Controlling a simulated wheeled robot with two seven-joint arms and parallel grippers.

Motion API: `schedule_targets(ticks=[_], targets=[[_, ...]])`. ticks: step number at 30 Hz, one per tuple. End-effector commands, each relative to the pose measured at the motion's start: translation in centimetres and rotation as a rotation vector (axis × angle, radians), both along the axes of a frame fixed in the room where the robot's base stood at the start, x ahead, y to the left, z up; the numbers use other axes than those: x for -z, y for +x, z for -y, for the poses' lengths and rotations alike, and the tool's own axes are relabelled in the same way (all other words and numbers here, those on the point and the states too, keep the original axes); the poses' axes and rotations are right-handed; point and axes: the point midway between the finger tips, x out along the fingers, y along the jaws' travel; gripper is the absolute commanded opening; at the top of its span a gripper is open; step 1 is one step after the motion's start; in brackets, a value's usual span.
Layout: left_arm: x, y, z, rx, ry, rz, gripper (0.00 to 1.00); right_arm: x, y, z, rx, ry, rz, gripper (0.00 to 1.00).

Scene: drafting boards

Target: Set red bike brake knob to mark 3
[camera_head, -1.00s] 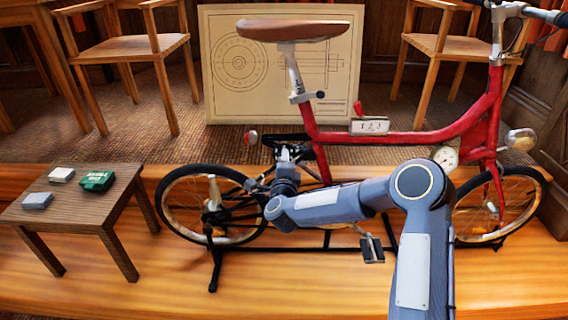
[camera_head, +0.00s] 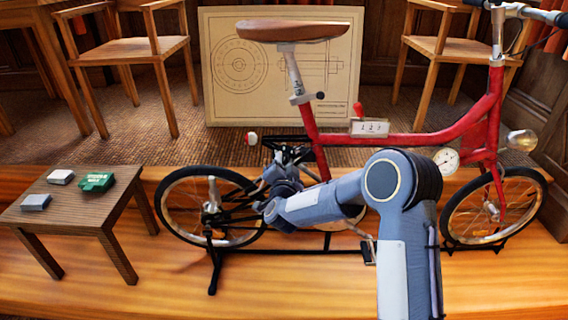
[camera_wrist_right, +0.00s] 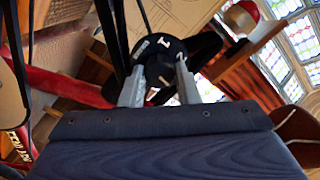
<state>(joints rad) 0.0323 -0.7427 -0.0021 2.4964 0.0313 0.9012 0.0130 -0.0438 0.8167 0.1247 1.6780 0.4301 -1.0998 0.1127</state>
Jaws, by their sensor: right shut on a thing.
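The red bike (camera_head: 405,139) stands side-on on a black stand in the head view. In the right wrist view, a round black knob (camera_wrist_right: 164,52) with white numerals on its face sits between the two grey fingers of my right gripper (camera_wrist_right: 160,76). The fingers are shut on its sides. The numerals are tilted, and I cannot tell which one the knob is set to. The knob is too small to make out there. My left gripper is not in view.
A small table (camera_head: 70,216) with a green box (camera_head: 97,182) and pale blocks stands left. A white plate with numerals (camera_head: 370,128) and a red lever sit on the bike frame. A round gauge (camera_head: 446,160) is near the front. A drawing board (camera_head: 236,100) stands behind.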

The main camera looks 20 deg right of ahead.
Motion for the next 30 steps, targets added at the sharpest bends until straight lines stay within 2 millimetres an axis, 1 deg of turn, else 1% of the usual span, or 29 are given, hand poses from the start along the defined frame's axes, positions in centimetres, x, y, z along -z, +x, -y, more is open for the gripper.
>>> schedule_targets(ticks=[6, 12, 28, 29, 30], targets=[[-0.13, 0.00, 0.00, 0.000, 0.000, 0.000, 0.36, 0.01, 0.00, -0.07, -0.002, -0.116, -0.034, 0.06], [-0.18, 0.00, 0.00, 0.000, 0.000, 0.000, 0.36, 0.05, -0.01, -0.05, -0.001, -0.175, -0.052, 0.06], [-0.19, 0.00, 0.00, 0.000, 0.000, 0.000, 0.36, 0.11, -0.01, -0.06, -0.001, -0.195, -0.059, 0.06], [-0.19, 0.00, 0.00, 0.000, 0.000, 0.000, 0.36, 0.11, -0.01, -0.06, -0.001, -0.195, -0.059, 0.30], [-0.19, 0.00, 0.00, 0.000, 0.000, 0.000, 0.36, 0.11, -0.01, -0.06, -0.001, -0.195, -0.059, 0.35]])
